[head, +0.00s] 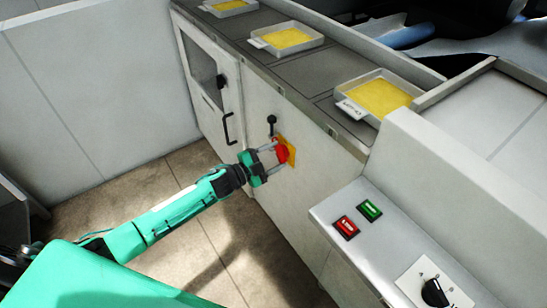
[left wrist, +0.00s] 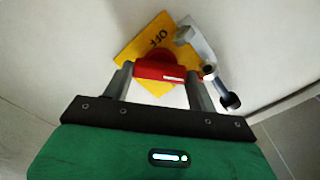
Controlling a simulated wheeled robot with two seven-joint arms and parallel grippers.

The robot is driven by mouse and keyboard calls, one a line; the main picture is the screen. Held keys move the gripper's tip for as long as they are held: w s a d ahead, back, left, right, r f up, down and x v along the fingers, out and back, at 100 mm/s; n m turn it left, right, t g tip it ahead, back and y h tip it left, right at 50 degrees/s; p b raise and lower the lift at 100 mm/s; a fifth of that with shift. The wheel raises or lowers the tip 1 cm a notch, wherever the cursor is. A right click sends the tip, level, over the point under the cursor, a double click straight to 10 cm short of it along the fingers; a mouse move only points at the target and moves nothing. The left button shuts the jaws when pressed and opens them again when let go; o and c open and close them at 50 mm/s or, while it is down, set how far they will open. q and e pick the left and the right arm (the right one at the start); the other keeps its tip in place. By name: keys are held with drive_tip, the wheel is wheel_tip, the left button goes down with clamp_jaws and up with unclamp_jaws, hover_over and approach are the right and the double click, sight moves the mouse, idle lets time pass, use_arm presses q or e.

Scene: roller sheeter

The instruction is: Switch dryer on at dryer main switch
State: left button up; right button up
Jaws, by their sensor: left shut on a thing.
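The dryer main switch is a red rotary knob (head: 282,153) on a yellow plate (head: 291,160), set in the light grey front panel of the machine. In the left wrist view the red knob (left wrist: 160,71) sits on the yellow plate (left wrist: 142,42), which carries dark lettering including "OFF". My left gripper (head: 277,153) is at the panel with its two fingers on either side of the red knob, shut on it. The fingers also show in the left wrist view (left wrist: 160,78). The knob's far side is partly hidden. My right gripper is not in view.
A black-knobbed lever (head: 271,124) stands just above the switch; it is close to the fingers in the left wrist view (left wrist: 222,88). A cabinet door with a black handle (head: 228,129) is to the left. A ledge carries green (head: 370,210) and red (head: 346,227) buttons and a black rotary knob (head: 435,292).

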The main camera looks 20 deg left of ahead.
use_arm(q)
drive_tip(key=shift+f+m+b, duration=0.15)
drive_tip(key=shift+m+b, duration=0.95)
drive_tip(key=shift+m, duration=2.9)
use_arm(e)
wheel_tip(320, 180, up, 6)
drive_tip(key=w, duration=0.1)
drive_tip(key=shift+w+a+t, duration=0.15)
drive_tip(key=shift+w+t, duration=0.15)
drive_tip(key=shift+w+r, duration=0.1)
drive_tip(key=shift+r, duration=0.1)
use_arm(q)
drive_tip(key=o, duration=1)
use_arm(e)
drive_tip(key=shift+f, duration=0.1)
